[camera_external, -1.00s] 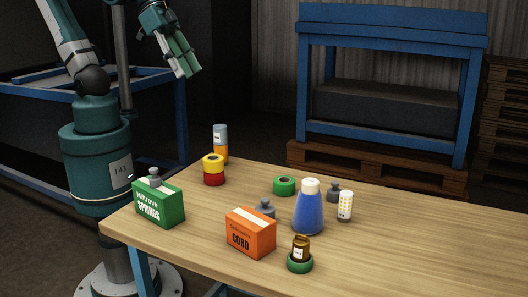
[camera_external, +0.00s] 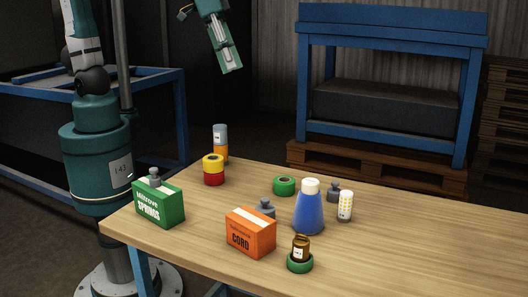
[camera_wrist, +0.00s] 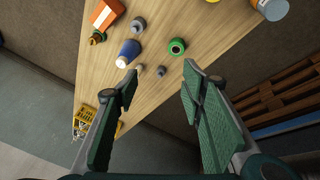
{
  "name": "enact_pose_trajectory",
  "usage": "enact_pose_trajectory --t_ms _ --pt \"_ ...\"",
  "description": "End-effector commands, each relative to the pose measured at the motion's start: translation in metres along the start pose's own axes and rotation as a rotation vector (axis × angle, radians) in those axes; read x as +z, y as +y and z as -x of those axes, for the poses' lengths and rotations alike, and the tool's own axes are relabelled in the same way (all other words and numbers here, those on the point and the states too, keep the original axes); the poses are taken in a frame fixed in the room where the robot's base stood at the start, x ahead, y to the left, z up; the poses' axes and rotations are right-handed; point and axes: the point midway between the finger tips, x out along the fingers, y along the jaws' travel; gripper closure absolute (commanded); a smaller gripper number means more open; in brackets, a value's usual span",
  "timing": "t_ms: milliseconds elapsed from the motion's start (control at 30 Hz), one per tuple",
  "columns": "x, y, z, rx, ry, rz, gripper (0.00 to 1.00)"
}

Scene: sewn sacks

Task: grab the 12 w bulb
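A small white cylinder with rows of yellow patches (camera_external: 345,206) stands at the back right of the table's group and looks like the bulb; no wattage can be read. In the wrist view, a small pale object (camera_wrist: 139,68) beside the blue bottle may be the same thing. My gripper (camera_external: 231,70) is high above and behind the table, well apart from everything on it, fingers angled down. In the wrist view my gripper (camera_wrist: 160,80) is open, with nothing held between its green-padded fingers.
Left of the bulb stand a blue bottle (camera_external: 308,212) and a grey weight (camera_external: 334,190). A green tape roll (camera_external: 284,186), orange cord box (camera_external: 251,232), brown bottle (camera_external: 301,247), stacked tape rolls (camera_external: 213,170) and green springs box (camera_external: 159,205) are nearby. The table's right side is clear.

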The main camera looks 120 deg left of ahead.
Motion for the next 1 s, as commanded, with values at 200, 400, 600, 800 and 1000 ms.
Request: enact_pose_trajectory --t_ms 200,400,600,800,1000 --pt "-0.03 0.02 -0.021 -0.021 -0.03 0.091 0.6" --pt "-0.056 0.037 -0.043 -0.042 -0.055 0.175 0.6" --pt "-0.079 0.052 -0.069 -0.066 -0.079 0.26 0.6" --pt "-0.101 0.067 -0.097 -0.092 -0.101 0.343 0.6" --pt "-0.121 0.08 -0.129 -0.12 -0.121 0.426 0.6"
